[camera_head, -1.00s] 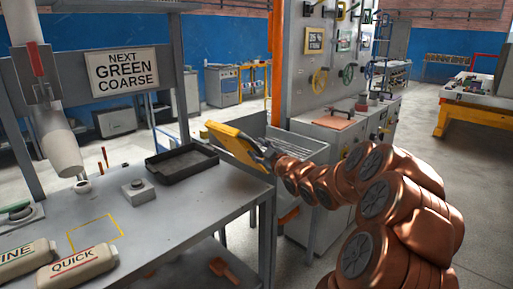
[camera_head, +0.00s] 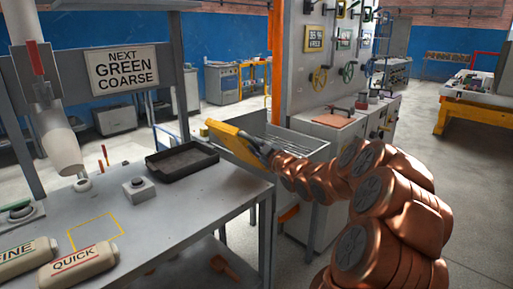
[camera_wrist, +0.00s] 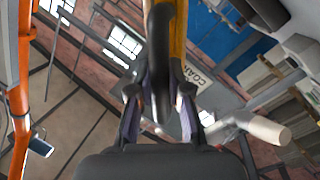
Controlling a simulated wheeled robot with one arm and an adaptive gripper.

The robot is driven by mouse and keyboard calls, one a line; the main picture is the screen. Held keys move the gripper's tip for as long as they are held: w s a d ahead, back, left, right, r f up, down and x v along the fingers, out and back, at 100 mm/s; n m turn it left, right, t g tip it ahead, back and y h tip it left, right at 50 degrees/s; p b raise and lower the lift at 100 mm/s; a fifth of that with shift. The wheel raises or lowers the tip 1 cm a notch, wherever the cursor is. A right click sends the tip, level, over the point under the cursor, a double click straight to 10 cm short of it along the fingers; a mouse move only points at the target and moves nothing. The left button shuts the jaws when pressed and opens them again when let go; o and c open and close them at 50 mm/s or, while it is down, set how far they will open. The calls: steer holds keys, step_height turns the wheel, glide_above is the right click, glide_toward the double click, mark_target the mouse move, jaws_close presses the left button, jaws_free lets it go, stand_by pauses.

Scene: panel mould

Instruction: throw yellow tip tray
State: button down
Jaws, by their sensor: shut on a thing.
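The yellow tip tray (camera_head: 232,141) is a yellow slab with a dark edge, tilted, above the right end of the grey bench, beside a black pan. My gripper (camera_head: 264,151) is at its lower right end. In the wrist view the gripper (camera_wrist: 160,95) is shut on a dark rounded handle (camera_wrist: 158,60) that runs alongside the yellow tray (camera_wrist: 178,35). The gripper hides where the handle meets the tray.
The black pan (camera_head: 181,160) lies on the bench (camera_head: 160,222) with a small button box (camera_head: 138,188) and bottles (camera_head: 79,267) nearer. A grey open basin (camera_head: 300,142) stands behind my gripper, by a panel with valve wheels (camera_head: 349,75).

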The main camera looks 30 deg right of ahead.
steer(key=shift+a+f+b, duration=0.1)
steer(key=shift+f+b, duration=0.1)
steer(key=shift+b, duration=0.2)
steer(key=s+a+f+n+t+b, duration=0.1)
steer(key=a+f+n+b, duration=0.2)
steer(key=f+b, duration=0.4)
steer(key=a+f+n+t+y+b, duration=0.1)
steer(key=a+f+n+b, duration=0.3)
steer(key=b, duration=1.5)
step_height(320, 180, down, 3)
steer(key=shift+s+r+n, duration=0.1)
steer(key=shift+s+n, duration=0.25)
steer(key=shift+n, duration=0.85)
steer(key=shift+d+b, duration=0.1)
steer(key=shift+b, duration=0.2)
steer(key=c, duration=1.1)
jaws_free()
